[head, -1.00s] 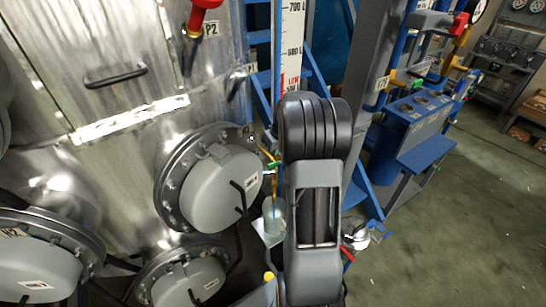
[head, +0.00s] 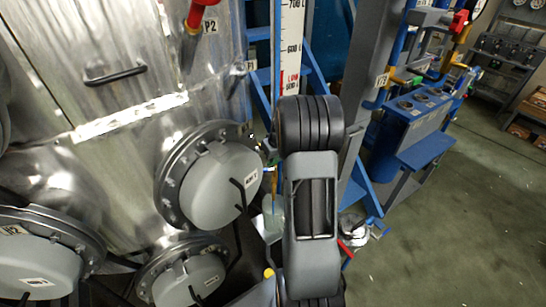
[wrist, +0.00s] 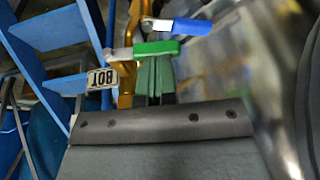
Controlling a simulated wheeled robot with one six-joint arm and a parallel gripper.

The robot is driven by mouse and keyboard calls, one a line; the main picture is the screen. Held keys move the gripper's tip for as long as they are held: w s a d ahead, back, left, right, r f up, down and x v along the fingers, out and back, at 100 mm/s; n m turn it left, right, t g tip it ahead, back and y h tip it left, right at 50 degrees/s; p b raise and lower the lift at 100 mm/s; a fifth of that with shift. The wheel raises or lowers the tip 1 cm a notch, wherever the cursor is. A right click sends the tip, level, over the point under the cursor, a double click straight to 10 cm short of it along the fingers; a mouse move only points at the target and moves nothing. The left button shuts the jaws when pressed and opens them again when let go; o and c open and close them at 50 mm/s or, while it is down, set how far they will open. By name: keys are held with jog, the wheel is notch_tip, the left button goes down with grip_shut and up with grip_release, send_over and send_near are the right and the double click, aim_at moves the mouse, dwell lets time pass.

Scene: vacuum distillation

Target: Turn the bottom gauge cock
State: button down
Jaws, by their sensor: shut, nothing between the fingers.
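The bottom gauge cock shows in the wrist view as a green handle (wrist: 157,47) on a brass fitting, beside an upside-down tag (wrist: 101,76) that seems to read BOT. My gripper (wrist: 155,68) is shut and empty, its narrow fingers pointing at the green handle. The fingertips overlap its lower edge in the picture; I cannot tell whether they touch it. A blue handle (wrist: 178,27) lies just beyond. In the head view, my arm hides the gripper, and the handle area is small and partly covered.
A rounded metal surface (wrist: 275,90) is close on the right in the wrist view. A blue frame (wrist: 45,40) stands on the left. In the head view, a flanged grey cover (head: 222,185) and a clear vessel (head: 273,215) are near my arm. Open floor (head: 450,240) lies right.

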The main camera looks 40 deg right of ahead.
jog(key=shift+s+a+f+b, duration=0.1)
jog(key=shift+a+f+b, duration=0.15)
jog(key=shift+f+b, duration=0.75)
jog(key=shift+s+a+r, duration=0.1)
jog(key=shift+s+r, duration=0.05)
jog(key=shift+r, duration=0.05)
jog(key=shift+f, duration=0.1)
jog(key=shift+a, duration=0.1)
jog(key=r+p, duration=0.1)
jog(key=r, duration=0.2)
jog(key=r+p, duration=0.1)
jog(key=r, duration=0.1)
jog(key=shift+w+r+p, duration=0.1)
jog(key=shift+w+p, duration=0.15)
jog(key=shift+p, duration=0.05)
jog(key=b+v, duration=0.1)
jog(key=v, duration=0.9)
jog(key=shift+a+b, duration=0.35)
jog(key=shift+a, duration=0.1)
